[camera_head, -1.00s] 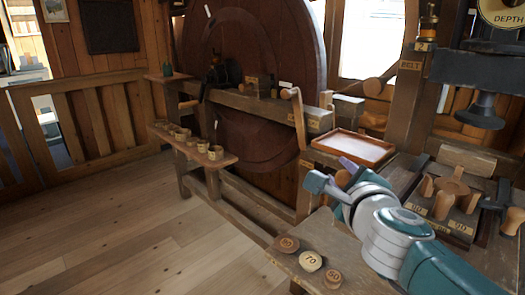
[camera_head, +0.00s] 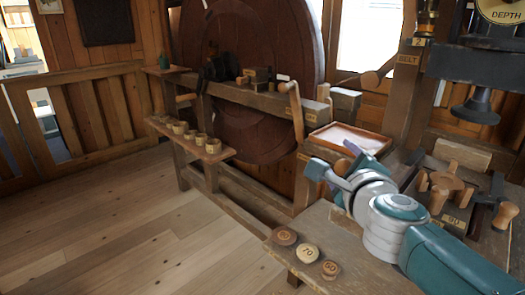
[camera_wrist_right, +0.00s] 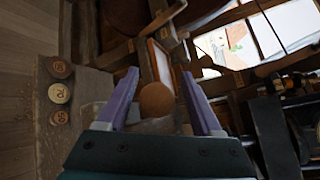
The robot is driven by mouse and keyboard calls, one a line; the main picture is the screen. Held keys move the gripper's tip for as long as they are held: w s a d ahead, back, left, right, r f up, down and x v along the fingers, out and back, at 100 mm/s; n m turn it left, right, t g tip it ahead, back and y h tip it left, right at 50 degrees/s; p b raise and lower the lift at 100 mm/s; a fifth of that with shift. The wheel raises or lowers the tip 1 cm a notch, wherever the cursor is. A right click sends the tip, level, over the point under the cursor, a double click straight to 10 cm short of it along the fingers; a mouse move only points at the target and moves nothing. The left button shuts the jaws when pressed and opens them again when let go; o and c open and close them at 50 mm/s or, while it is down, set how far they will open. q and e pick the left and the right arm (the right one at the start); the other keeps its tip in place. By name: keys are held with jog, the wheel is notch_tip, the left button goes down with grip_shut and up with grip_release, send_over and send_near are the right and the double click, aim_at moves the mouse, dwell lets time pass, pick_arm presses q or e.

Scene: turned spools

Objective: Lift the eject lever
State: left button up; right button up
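My right gripper (camera_head: 346,155) is at the front edge of the wooden tray, mostly hidden behind its own wrist in the head view. In the right wrist view its two purple fingers (camera_wrist_right: 160,104) are spread apart. A round wooden knob (camera_wrist_right: 157,99) shows between them, with a gap on each side. It also shows in the head view as a small brown ball (camera_head: 341,167) beside the gripper. It may be the end of the eject lever, but no readable label confirms this. My left gripper is not in view.
Wooden discs marked with numbers (camera_head: 307,253) lie on the bench's near corner. The wooden tray (camera_head: 327,149) stands behind the gripper. An upright wooden lever (camera_head: 297,108) rises to its left. A press with clamp blocks (camera_head: 452,182) is at right. Floor at left is clear.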

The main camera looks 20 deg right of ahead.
jog(key=shift+f, duration=0.1)
jog(key=shift+s+a, duration=0.2)
jog(key=shift+s, duration=0.05)
jog(key=p+v, duration=0.2)
jog(key=v, duration=0.7)
jog(key=shift+s+p, duration=0.2)
jog(key=shift+p, duration=0.15)
